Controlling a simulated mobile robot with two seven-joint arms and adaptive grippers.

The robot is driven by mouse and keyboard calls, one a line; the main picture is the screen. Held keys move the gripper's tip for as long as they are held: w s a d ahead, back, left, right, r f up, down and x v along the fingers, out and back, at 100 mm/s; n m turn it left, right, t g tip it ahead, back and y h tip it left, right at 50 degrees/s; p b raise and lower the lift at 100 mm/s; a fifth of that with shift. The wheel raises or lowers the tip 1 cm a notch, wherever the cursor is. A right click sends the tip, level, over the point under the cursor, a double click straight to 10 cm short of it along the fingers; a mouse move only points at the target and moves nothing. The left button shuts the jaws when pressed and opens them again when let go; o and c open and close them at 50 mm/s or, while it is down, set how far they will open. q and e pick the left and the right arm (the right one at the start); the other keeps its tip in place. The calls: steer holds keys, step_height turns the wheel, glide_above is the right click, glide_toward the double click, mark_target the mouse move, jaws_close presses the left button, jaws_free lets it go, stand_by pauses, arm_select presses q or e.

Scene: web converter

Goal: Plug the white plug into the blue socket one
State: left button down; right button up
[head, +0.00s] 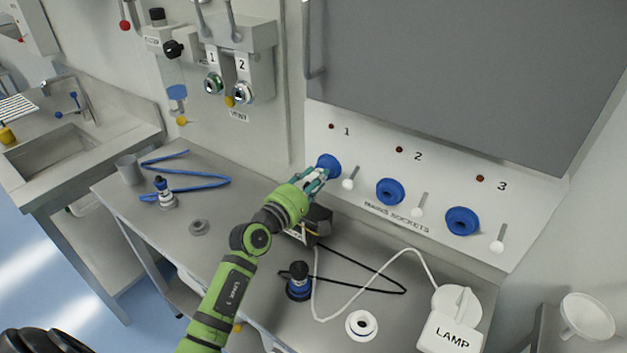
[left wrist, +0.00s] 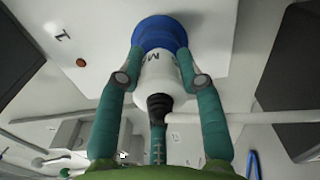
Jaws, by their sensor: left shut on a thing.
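Blue socket one (head: 329,162) is on the wall panel below the label 1. It also shows as a blue ring (left wrist: 160,33) in the left wrist view. My left gripper (head: 314,181) is at this socket, its two fingers shut on the white plug (left wrist: 158,72) from both sides. The plug is marked M and has a black cable end. Its front meets the blue ring, in line with it; how deep it sits I cannot tell. In the head view my gripper mostly hides the plug. My right gripper is not in view.
Blue sockets two (head: 389,191) and three (head: 461,221) are to the right, with white levers between. A black box (head: 318,221) is under my gripper. On the bench are a black-and-blue plug (head: 299,282), a white ring (head: 361,325) and a lamp base (head: 452,332) with white cable.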

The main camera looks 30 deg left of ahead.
arm_select(q)
steer(key=shift+w+r, duration=0.1)
steer(key=shift+r, duration=0.05)
steer(key=c, duration=1)
jaws_free()
steer(key=shift+c, duration=0.2)
steer(key=o, duration=0.3)
steer(key=shift+w+d, duration=0.1)
steer(key=s, duration=0.4)
steer(key=s+a, duration=0.1)
steer(key=s, duration=0.7)
steer(key=shift+a, duration=0.4)
